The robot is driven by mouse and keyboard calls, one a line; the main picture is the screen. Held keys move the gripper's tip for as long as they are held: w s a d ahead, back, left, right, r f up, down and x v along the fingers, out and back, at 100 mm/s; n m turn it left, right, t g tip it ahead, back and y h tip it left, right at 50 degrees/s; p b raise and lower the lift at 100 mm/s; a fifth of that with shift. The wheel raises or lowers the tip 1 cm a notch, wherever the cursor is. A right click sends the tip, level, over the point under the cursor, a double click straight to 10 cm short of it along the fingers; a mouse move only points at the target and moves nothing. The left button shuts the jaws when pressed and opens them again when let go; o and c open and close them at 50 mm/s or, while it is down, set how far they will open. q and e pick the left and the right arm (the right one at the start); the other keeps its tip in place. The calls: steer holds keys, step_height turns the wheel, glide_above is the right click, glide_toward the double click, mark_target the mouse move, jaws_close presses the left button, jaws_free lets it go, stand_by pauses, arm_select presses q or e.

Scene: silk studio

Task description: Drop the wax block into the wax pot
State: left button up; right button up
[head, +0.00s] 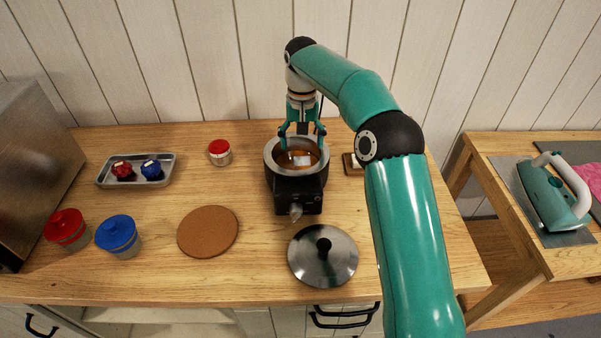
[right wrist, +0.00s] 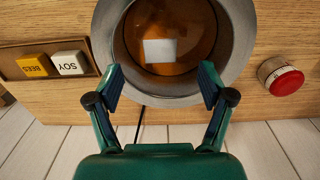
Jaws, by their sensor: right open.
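The wax pot (head: 285,178) is a metal pot on a black heater base with its top open and amber inside. A pale, whitish block (right wrist: 160,50) lies within the pot on the amber; it also shows in the head view (head: 301,160). My right gripper (head: 302,141) is over the pot, pointing down. In the right wrist view its fingers (right wrist: 160,84) are spread with nothing between them, near the pot's rim. The block is apart from both fingers. My left gripper is not in view.
A wooden holder (head: 348,161) beside the pot holds blocks marked BEES (right wrist: 33,66) and SOY (right wrist: 70,63). The lid (head: 323,268) lies in front.

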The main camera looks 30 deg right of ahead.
steer(key=shift+r, duration=0.1)
step_height(320, 180, up, 7)
stand_by(0.7)
stand_by(0.5)
